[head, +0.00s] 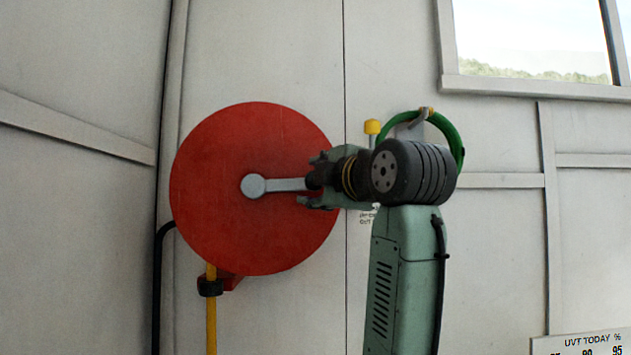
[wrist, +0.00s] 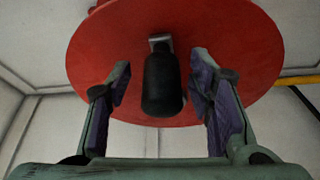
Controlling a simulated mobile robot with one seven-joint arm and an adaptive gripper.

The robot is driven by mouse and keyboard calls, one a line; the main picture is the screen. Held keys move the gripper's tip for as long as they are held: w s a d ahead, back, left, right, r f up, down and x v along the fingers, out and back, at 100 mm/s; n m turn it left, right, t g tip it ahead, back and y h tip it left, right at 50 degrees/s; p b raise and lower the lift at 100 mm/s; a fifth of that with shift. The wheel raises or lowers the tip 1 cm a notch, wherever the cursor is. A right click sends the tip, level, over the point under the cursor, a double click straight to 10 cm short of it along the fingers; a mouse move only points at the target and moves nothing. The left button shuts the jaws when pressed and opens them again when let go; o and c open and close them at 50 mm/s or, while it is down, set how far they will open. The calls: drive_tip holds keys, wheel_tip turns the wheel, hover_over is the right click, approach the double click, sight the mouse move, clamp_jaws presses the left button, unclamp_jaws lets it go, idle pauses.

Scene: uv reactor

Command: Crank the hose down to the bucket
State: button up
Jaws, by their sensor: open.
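The red hose reel (head: 225,215) is a round disc on the wall in the head view. Its grey crank arm (head: 285,185) points right from the hub. The black crank handle (wrist: 162,85) sticks out towards me between my fingers in the wrist view, with a gap visible on both sides. My gripper (head: 312,180) is open around the handle, at the reel's right side; its purple-padded fingers show in the wrist view (wrist: 162,80). The yellow hose (head: 211,325) hangs straight down below the reel, through a black collar (head: 210,287). No bucket shows in either view.
A green hose loop (head: 456,145) hangs on a wall hook right of the reel, behind my arm. A yellow knob (head: 372,127) is near it. A black cable (head: 158,270) runs down left of the reel. A window and a "UVT TODAY %" board (head: 585,343) are at right.

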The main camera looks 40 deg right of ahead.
drive_tip(key=v, duration=1.1)
drive_tip(key=shift+s, duration=0.1)
